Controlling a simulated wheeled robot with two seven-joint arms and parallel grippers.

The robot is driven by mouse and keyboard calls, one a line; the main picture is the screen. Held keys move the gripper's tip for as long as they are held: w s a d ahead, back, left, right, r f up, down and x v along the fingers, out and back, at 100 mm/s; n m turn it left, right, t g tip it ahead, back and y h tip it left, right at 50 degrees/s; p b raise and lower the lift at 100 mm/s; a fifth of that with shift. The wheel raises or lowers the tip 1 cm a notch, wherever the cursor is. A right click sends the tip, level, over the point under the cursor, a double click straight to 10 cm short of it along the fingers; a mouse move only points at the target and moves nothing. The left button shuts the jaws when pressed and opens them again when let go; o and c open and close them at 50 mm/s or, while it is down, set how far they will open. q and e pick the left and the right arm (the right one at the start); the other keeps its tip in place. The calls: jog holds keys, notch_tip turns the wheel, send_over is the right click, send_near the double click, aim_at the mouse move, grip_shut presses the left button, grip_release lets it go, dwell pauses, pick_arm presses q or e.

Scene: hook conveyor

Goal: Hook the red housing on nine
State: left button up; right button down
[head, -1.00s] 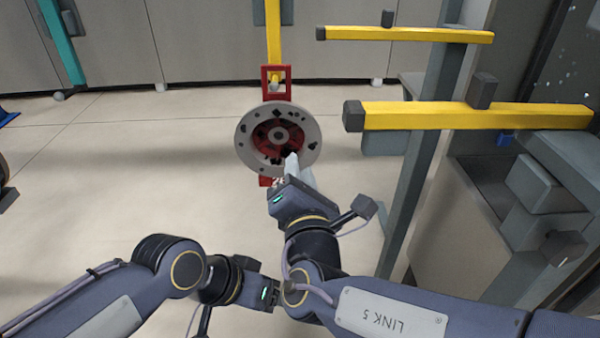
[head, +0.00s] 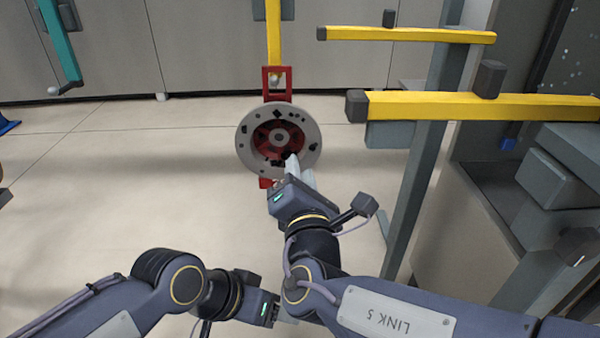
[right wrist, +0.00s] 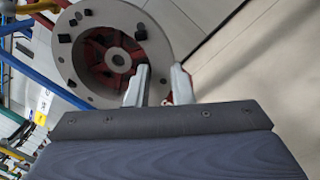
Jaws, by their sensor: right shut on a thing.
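The red housing (head: 277,139) has a round grey flange with dark holes, a red inside and a red slotted bracket (head: 265,84) on top. It hangs upright in the middle of the head view, flange facing me. A yellow hanger (head: 273,30) comes down to the bracket, its tip showing in the slot; I cannot tell whether it bears the housing. My right gripper (head: 297,168) is shut on the housing's lower edge; the flange also fills the top of the right wrist view (right wrist: 75,50). My left gripper (head: 282,314) is low in the picture, its fingers mostly hidden. No number shows.
Two yellow bars (head: 470,106) on a grey post (head: 420,185) stand close to my right arm, with grey machinery behind. A teal hanger (head: 62,45) hangs at the far left. Cabinets line the back. The floor left of the housing is clear.

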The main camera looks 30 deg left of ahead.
jog(key=shift+r, duration=0.25)
jog(key=c, duration=1.3)
grip_release()
jog(key=shift+o, duration=0.6)
jog(key=shift+f, duration=0.4)
jog(key=v, duration=0.7)
jog(key=shift+s+d+r+b, duration=0.2)
jog(key=shift+s+d+b, duration=0.1)
jog(key=shift+s, duration=0.1)
